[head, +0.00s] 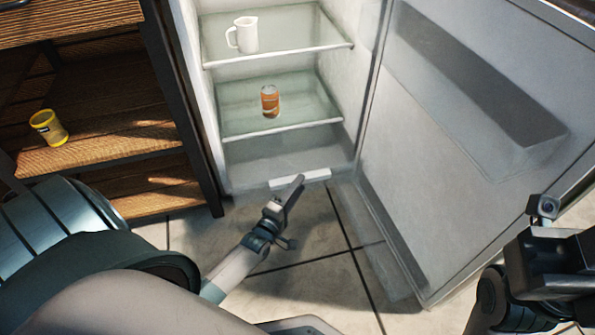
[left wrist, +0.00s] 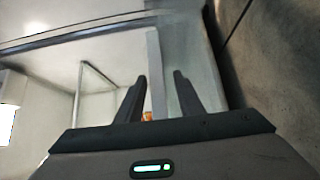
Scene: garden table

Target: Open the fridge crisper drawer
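The fridge crisper drawer (head: 285,155) is a clear, greyish bin at the bottom of the open fridge, below the lower shelf. Its white bar handle (head: 316,176) is at the front edge. My left gripper (head: 297,184) is at this handle and covers part of it in the head view. In the left wrist view, the two dark fingers (left wrist: 160,82) stand apart, with a pale bar (left wrist: 154,60), which looks like the handle, between them and a gap on each side. My right gripper (head: 550,262) is at the lower right, with its fingers not clearly visible.
The fridge door (head: 455,130) stands wide open on the right. A white jug (head: 247,36) is on the upper shelf and an orange can (head: 270,101) on the lower one. A wooden shelf unit with a yellow tin (head: 48,128) stands left. Tiled floor in front is clear.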

